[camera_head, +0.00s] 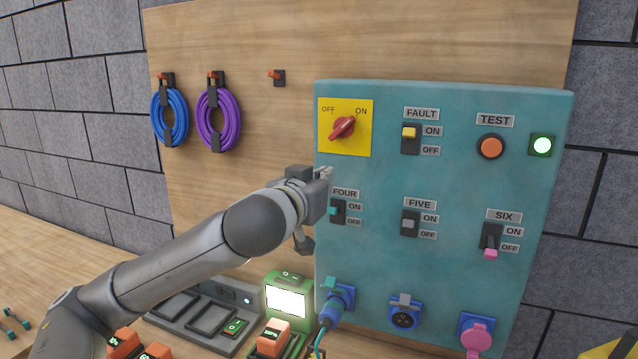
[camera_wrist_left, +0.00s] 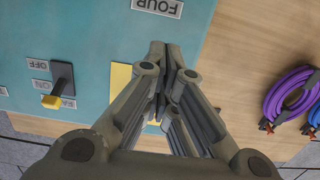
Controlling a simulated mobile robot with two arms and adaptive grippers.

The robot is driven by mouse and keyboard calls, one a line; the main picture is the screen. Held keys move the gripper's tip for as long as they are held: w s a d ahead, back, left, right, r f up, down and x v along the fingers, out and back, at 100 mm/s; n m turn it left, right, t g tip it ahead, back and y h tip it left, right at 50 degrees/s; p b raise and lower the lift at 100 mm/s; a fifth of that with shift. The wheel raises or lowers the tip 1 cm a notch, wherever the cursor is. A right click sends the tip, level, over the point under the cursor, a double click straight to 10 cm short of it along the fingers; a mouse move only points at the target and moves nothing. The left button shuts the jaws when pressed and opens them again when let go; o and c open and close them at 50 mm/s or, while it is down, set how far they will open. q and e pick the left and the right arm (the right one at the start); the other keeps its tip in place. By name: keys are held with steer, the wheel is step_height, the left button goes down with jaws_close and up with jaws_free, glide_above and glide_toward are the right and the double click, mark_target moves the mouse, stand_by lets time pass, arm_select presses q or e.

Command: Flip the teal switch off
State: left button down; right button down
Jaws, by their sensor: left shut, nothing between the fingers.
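The teal switch (camera_head: 333,211) sits under the FOUR label on the teal panel (camera_head: 455,180), its small teal lever poking out of a dark plate. The lever is near the plate's middle height; I cannot tell whether it points to ON or OFF. My left gripper (camera_head: 325,173) is shut and empty, just above the FOUR label and slightly left of the switch. In the left wrist view the shut fingers (camera_wrist_left: 172,62) point toward the panel near the upside-down FOUR label (camera_wrist_left: 158,8); the teal lever is out of that view. My right gripper is not visible.
A red rotary knob (camera_head: 343,127) on a yellow plate is above my gripper. Switches FAULT (camera_head: 409,138), FIVE (camera_head: 409,224) and SIX (camera_head: 491,240) are to the right. A blue plug (camera_head: 332,305) is below. Blue and purple cable coils (camera_head: 218,119) hang left.

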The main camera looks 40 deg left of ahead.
mark_target(340, 171)
arm_select(q)
steer(key=p+x, duration=0.2)
steer(key=x, duration=0.4)
steer(key=shift+w+a+r, duration=0.1)
steer(key=shift+w, duration=0.15)
steer(key=f, duration=0.1)
steer(key=s+f, duration=0.1)
steer(key=shift+s+f, duration=0.15)
steer(key=shift+f, duration=0.2)
steer(key=shift+s+d+f+p, duration=0.2)
steer(key=shift+s+f+p, duration=0.1)
steer(key=shift+s+f, duration=0.2)
steer(key=shift+w+f, duration=0.1)
